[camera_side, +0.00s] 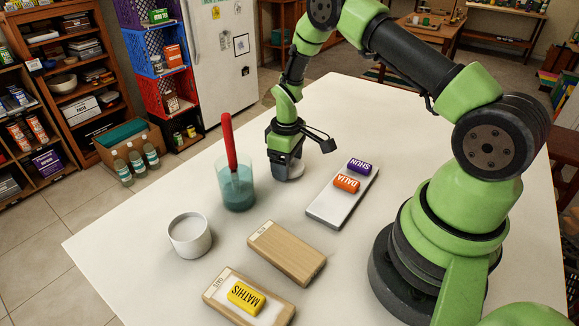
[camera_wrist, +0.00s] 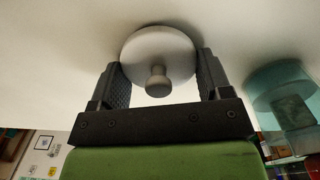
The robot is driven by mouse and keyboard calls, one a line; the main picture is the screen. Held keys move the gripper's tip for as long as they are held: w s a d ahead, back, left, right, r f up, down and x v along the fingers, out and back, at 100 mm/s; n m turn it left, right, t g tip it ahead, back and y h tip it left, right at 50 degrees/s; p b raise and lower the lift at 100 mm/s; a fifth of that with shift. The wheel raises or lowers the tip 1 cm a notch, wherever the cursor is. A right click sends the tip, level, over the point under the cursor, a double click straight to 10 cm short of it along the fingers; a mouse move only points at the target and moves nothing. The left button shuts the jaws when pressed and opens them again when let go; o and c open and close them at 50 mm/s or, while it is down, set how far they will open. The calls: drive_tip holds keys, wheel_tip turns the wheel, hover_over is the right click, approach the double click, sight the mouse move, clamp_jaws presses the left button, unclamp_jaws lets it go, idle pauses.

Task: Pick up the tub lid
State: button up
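The tub lid is a pale round disc with a small knob; it lies on the white table (camera_side: 130,238) below my gripper (camera_side: 287,158). In the side view only part of the lid (camera_side: 292,172) shows beneath the fingers. In the wrist view the lid (camera_wrist: 145,45) sits between the two fingertips of my gripper (camera_wrist: 161,58), its knob pointing back toward the palm. The fingers stand wide apart, one at each side of the disc, and do not pinch the knob. I cannot tell whether they touch the rim.
A teal cup (camera_side: 236,194) with a red-handled tool stands left of my gripper. A white tub (camera_side: 189,237) stands nearer the front. A grey tray (camera_side: 330,213) holds purple and orange name blocks at right. Two wooden blocks, one bearing a yellow tag (camera_side: 246,297), lie in front.

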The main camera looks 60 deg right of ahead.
drive_tip(key=shift+r, duration=0.15)
wheel_tip(320, 180, up, 23)
drive_tip(key=w+a+n, duration=0.2)
drive_tip(key=a+n, duration=1.7)
drive_tip(key=a, duration=0.8)
drive_tip(key=shift+s+a+f, duration=0.1)
drive_tip(key=shift+f, duration=4.3)
drive_tip(key=shift+s+a+f, duration=0.1)
drive_tip(key=shift+f, duration=4.3)
drive_tip(key=shift+f, duration=0.15)
